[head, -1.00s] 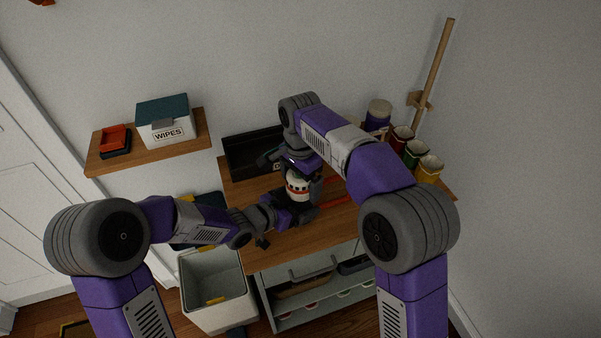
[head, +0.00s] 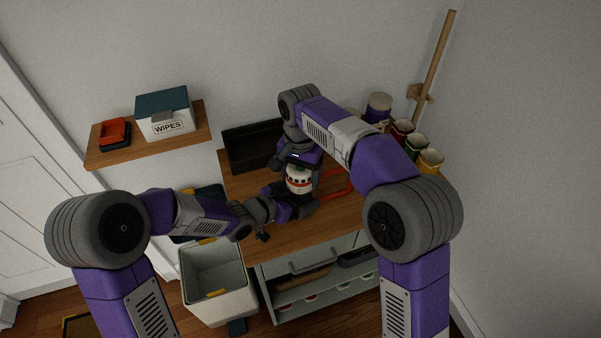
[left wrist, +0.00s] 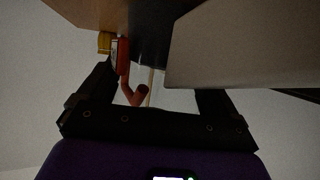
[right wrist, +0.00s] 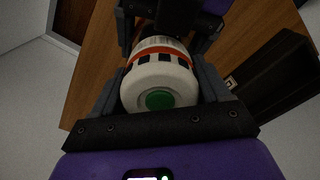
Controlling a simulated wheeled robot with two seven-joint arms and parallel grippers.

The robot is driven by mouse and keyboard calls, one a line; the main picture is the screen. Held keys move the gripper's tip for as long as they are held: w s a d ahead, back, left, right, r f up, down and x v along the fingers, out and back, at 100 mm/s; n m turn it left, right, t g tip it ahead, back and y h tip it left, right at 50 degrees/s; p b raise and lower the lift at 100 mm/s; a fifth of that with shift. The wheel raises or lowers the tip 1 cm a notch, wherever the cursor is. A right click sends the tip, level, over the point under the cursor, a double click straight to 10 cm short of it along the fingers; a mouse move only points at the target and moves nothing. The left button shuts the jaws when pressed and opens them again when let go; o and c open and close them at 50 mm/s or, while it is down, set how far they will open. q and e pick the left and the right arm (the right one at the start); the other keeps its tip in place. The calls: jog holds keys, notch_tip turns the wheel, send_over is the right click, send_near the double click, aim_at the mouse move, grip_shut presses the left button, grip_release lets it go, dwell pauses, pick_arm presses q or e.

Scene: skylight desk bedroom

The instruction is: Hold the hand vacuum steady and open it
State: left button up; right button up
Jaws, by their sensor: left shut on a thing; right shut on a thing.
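The hand vacuum (head: 299,181) is a white cylinder with a red ring and dark slots, held upright above the wooden desk. In the right wrist view its white end with a green disc (right wrist: 159,98) faces the camera. My right gripper (head: 300,168) is shut on its upper part from above. My left gripper (head: 300,206) is shut on its lower part from the left, with that part mostly hidden by the fingers. In the left wrist view a large pale surface (left wrist: 240,50) covers the upper right, and I cannot tell what it is.
A red frame (head: 337,184) lies on the desk (head: 255,238) right of the vacuum. A black tray (head: 250,150) is behind it. Several cups (head: 415,148) stand at the right. A wipes box (head: 166,116) sits on the left shelf; a white bin (head: 215,280) stands below.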

jog(key=n, duration=0.4)
jog(key=shift+n, duration=0.4)
jog(key=o, duration=1.1)
jog(key=shift+o, duration=0.2)
